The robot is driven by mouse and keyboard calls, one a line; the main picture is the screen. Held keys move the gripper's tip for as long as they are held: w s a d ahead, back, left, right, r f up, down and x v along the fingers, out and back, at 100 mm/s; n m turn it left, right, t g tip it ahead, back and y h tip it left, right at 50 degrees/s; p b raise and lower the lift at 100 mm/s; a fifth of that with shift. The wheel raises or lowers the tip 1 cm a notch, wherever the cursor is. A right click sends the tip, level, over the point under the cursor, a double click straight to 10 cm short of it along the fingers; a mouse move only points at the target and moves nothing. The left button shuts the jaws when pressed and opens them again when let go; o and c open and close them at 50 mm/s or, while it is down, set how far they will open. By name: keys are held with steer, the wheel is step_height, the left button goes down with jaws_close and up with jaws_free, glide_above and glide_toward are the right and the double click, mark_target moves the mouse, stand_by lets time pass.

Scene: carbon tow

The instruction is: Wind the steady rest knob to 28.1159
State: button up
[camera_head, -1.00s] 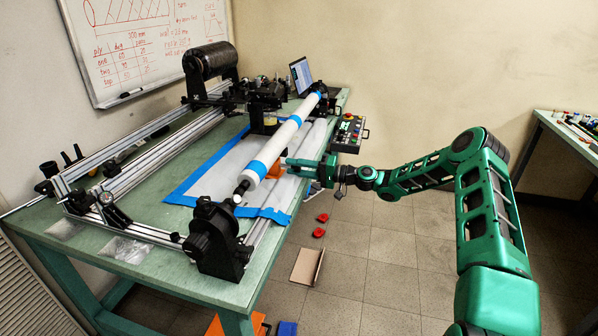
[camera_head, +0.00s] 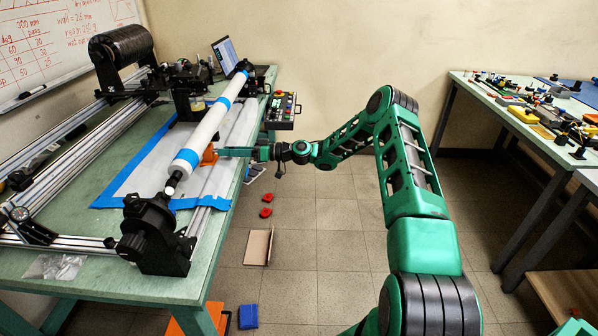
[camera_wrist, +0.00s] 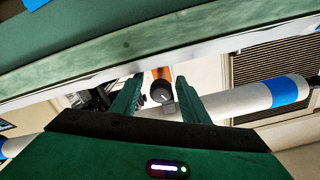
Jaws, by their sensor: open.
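The steady rest is an orange part (camera_head: 209,156) at the front side of the white tube (camera_head: 205,130) in the head view, partly hidden by my gripper (camera_head: 228,152). In the wrist view a round black knob (camera_wrist: 161,91) with a pale mark sits before an orange piece (camera_wrist: 163,72). My gripper (camera_wrist: 158,84) is open in the wrist view, with one green finger on each side of the knob. I cannot tell whether the fingers touch it. No number can be read on the knob.
The white tube with blue bands lies along the green table (camera_head: 100,285). A control box (camera_head: 283,110) with buttons is at the table's right edge. Red pieces (camera_head: 266,205) and a brown panel (camera_head: 258,247) lie on the floor. A second table (camera_head: 520,110) stands at right.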

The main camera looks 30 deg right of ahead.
steer(key=shift+a+n, duration=0.1)
steer(key=shift+n, duration=0.9)
steer(key=v, duration=1)
steer(key=s+d+r+m+g+h, duration=0.1)
steer(key=s+g+h, duration=0.1)
steer(key=s, duration=0.5)
steer(key=s+d+r+m+g+h, duration=0.2)
steer(key=s+h, duration=0.3)
steer(key=s, duration=0.2)
steer(key=s+d+r+m+g+h, duration=0.1)
steer(key=s+d+m+g+h, duration=0.1)
steer(key=s, duration=0.6)
steer(key=shift+r+g+h, duration=0.25)
steer(key=shift+g+h, duration=0.25)
steer(key=shift+h, duration=0.7)
steer(key=shift+d, duration=0.15)
